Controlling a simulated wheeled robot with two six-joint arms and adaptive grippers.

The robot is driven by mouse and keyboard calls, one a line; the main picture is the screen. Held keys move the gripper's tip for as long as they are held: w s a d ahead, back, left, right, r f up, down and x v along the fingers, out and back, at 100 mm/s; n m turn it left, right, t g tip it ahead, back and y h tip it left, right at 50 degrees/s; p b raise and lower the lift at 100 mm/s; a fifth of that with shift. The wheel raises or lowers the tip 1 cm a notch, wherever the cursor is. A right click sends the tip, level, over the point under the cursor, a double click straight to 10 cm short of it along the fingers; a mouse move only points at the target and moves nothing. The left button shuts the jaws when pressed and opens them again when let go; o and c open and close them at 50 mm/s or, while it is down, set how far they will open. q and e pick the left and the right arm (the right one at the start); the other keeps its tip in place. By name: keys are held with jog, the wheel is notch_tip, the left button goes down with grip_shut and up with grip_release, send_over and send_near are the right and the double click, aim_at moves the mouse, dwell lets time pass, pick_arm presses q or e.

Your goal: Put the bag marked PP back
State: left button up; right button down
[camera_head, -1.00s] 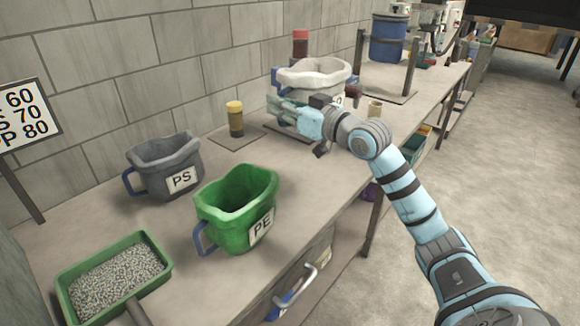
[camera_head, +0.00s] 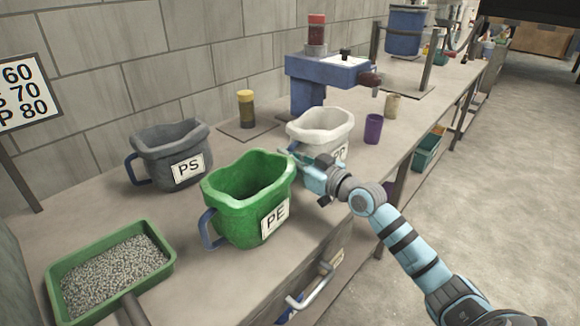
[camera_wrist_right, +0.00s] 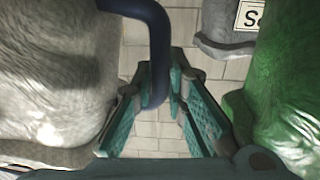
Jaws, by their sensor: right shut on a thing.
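The white bag marked PP (camera_head: 318,128) is behind and to the right of the green PE bag (camera_head: 243,190), close beside it. My right gripper (camera_head: 308,168) is shut on the PP bag's blue handle (camera_wrist_right: 157,55), between the two bags. In the right wrist view the PP bag (camera_wrist_right: 50,75) fills the left and the green bag (camera_wrist_right: 285,100) the right. The PP bag looks upright; I cannot tell whether its base touches the bench. Its lower front and part of its label are hidden by my gripper. My left gripper is not in view.
The grey PS bag (camera_head: 172,152) stands to the left by the wall. A green tray of pellets (camera_head: 165,262) is at the front left. A purple cup (camera_head: 373,130) stands right of the PP bag. A blue machine (camera_head: 308,90) and a yellow-capped jar (camera_head: 246,110) are behind.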

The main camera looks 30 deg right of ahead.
jog(key=shift+f, duration=0.4)
jog(key=shift+r, duration=0.1)
jog(key=c, duration=1.6)
grip_release()
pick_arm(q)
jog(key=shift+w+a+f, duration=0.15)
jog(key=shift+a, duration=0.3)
